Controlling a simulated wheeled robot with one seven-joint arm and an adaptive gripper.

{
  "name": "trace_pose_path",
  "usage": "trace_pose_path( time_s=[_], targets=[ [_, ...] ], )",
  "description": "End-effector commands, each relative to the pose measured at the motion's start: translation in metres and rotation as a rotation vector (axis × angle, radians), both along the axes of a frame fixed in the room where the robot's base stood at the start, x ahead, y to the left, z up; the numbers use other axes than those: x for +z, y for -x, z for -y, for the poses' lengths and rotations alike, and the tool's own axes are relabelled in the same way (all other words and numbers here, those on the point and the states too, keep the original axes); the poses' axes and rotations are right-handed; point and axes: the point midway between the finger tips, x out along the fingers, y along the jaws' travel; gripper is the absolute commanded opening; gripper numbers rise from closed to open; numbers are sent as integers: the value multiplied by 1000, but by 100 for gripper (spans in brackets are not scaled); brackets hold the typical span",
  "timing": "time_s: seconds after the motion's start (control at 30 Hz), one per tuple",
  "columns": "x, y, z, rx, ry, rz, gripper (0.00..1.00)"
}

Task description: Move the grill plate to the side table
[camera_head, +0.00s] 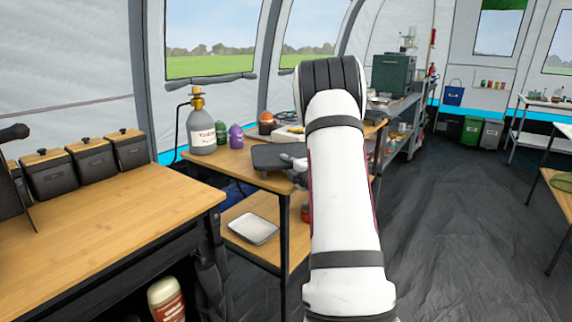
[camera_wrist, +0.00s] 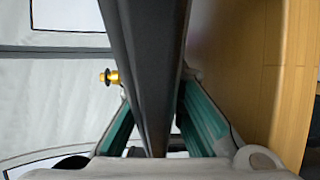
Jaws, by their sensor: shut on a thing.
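The grill plate (camera_head: 272,157) is a flat dark grey slab. My gripper (camera_head: 298,164) is at the plate's right edge, mostly hidden behind my white arm. In the wrist view the plate (camera_wrist: 145,50) runs edge-on between the green-sided fingers of my gripper (camera_wrist: 158,118), which is shut on it. The table's wooden top (camera_wrist: 292,75) shows at the right of the wrist view. I cannot tell whether the plate touches the table.
A white tray (camera_head: 252,229) lies on the lower shelf. A wooden counter (camera_head: 110,222) with black canisters (camera_head: 88,167) is at the left.

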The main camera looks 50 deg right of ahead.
Motion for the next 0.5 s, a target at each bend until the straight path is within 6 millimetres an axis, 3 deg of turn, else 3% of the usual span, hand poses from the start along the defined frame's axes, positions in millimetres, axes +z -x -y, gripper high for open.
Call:
trace_pose_path(
  time_s=[0.23, 0.27, 0.33, 0.5],
  targets=[
    [1, 0, 0, 0, 3, 3, 0],
    [-1, 0, 0, -1, 0, -1, 16],
    [0, 0, 0, -1, 0, -1, 30],
    [0, 0, 0, -1, 0, -1, 30]
  ],
)
